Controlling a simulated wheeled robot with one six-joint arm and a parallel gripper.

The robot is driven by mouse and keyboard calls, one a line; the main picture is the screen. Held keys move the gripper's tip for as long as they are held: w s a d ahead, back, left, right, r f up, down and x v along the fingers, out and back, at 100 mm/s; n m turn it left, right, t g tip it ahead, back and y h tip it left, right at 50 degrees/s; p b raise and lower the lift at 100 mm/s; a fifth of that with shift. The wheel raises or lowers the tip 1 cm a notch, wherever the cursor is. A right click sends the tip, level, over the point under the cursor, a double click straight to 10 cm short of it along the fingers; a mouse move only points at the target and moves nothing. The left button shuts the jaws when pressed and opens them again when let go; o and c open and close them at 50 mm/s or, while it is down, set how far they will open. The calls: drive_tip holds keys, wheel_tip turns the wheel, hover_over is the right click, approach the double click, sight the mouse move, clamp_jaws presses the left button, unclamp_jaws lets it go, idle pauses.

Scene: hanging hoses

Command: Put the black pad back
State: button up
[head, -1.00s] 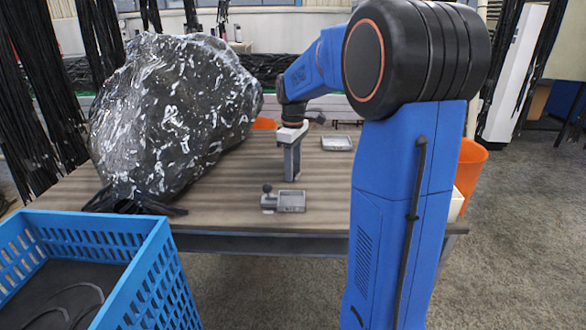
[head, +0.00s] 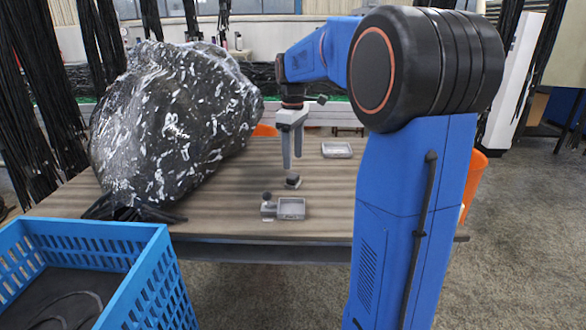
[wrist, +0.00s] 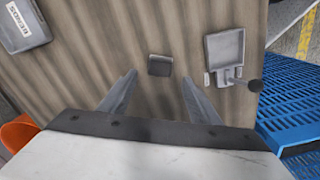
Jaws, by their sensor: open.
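The black pad (head: 292,181) is a small dark block lying on the wooden table, just behind a small grey tray with a knob (head: 291,208). My gripper (head: 292,164) is open and empty, pointing down above the pad and apart from it. In the wrist view the pad (wrist: 160,65) sits between and just beyond my two spread fingertips (wrist: 159,76). The grey tray (wrist: 224,60) is to its right there, with its black knob beside it. The tray looks empty and the pad is outside it.
A second grey tray (head: 337,150) lies farther back; it has a label in the wrist view (wrist: 27,22). A large black wrapped bundle (head: 175,125) fills the table's left. A blue crate (head: 150,285) stands at front left. Orange bins stand behind and right of the table.

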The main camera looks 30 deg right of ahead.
wheel_tip(320, 180, up, 4)
drive_tip(key=s+a+f+m+t, duration=0.25)
drive_tip(key=s+a, duration=0.75)
drive_tip(key=s, duration=0.5)
drive_tip(key=s+a+f+m+t, duration=0.1)
drive_tip(key=s+a+f+m, duration=0.1)
drive_tip(key=s+f, duration=0.3)
drive_tip(key=s+a+f+m+t, duration=0.1)
drive_tip(key=s+a+f+m, duration=0.1)
drive_tip(key=s+f, duration=0.4)
drive_tip(key=s+a, duration=0.1)
drive_tip(key=s, duration=0.3)
drive_tip(key=shift+a, duration=0.4)
drive_tip(key=shift+s, duration=0.1)
